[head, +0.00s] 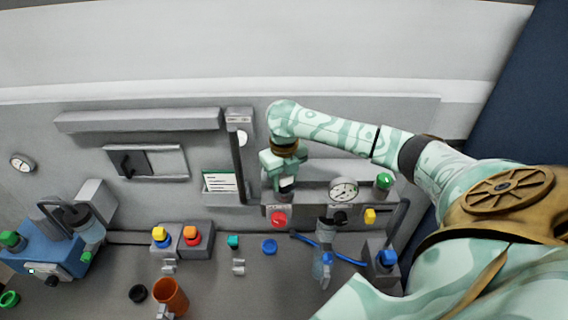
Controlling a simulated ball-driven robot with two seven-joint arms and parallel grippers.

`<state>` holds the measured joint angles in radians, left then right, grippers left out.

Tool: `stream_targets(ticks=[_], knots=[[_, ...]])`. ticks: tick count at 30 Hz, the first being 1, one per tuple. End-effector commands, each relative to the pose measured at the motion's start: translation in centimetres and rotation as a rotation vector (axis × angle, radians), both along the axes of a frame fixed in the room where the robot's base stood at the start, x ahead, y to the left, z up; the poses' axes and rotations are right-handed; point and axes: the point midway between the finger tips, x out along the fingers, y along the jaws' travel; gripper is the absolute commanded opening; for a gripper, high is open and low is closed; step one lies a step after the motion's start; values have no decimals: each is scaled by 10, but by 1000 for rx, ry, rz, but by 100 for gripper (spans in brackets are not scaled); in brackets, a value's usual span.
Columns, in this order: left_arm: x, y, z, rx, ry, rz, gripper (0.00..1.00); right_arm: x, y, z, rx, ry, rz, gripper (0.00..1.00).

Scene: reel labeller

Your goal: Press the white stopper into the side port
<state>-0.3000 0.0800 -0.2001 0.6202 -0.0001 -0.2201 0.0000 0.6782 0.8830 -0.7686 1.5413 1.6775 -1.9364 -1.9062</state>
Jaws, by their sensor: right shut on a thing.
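My right gripper (284,183) reaches down from the end of my patterned arm at the grey panel, in the middle of the view. It is shut on a small whitish piece, which looks like the white stopper (287,182); the fingers hide most of it. The piece is at the left end of the grey ledge, above the red button. I cannot tell whether it touches the panel. I cannot pick out the side port with certainty; the gripper may cover it. My left gripper is not in view.
A gauge (343,189) and a green knob (384,181) are right of the gripper. A red button (278,219) is below it. A card holder (222,184) is to its left. An orange cup (171,296) and a blue machine (55,247) stand at lower left.

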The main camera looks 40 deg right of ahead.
Motion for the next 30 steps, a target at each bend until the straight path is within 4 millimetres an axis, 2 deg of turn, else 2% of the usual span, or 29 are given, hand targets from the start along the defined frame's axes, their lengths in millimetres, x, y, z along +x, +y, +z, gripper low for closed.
stream_targets(ticks=[30], knots=[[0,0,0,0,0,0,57,0,0,-6,-1,0,1,14]])
